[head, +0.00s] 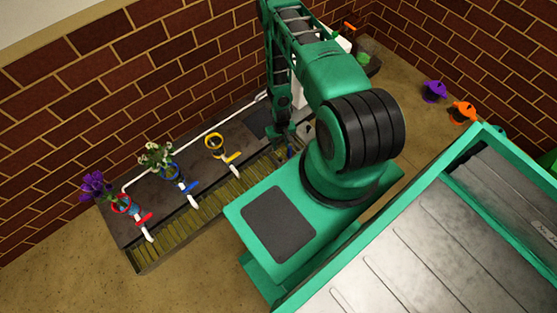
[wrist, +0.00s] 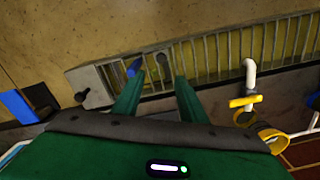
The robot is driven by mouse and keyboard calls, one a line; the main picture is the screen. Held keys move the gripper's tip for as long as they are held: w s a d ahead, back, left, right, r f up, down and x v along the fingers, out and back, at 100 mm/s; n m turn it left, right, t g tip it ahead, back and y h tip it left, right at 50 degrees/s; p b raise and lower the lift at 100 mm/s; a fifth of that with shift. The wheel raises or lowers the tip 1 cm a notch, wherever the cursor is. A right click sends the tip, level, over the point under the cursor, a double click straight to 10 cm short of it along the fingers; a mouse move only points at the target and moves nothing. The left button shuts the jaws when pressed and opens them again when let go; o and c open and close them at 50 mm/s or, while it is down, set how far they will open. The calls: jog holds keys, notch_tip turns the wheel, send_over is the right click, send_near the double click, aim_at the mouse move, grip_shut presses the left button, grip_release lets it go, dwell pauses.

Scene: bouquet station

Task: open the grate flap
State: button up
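The slatted grate (head: 205,212) runs along the front of the dark bench in the head view. It also crosses the top of the wrist view (wrist: 225,55), with a solid grey end piece (wrist: 92,82) at the left. I cannot make out the flap's edges; the flap appears shut, with no part of the grate raised. A small dark knob-like part (wrist: 163,66) shows at the grate between my fingertips. My gripper (wrist: 160,78) is open, its two green fingers apart over the grate, holding nothing visible. In the head view my arm hides most of that end.
A blue piece (wrist: 134,67) shows by the left fingertip. A yellow-handled tap (wrist: 244,101) stands to the right, a blue block (wrist: 18,106) to the left. Red (head: 144,218) and blue (head: 187,187) taps line the bench, with flowers in rings. Floor is clear in front.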

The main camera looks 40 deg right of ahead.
aim_at(280, 159)
jog(key=f, duration=1.1)
jog(key=shift+s+a+f, duration=0.2)
jog(key=shift+s+f, duration=0.15)
jog(key=shift+f, duration=0.05)
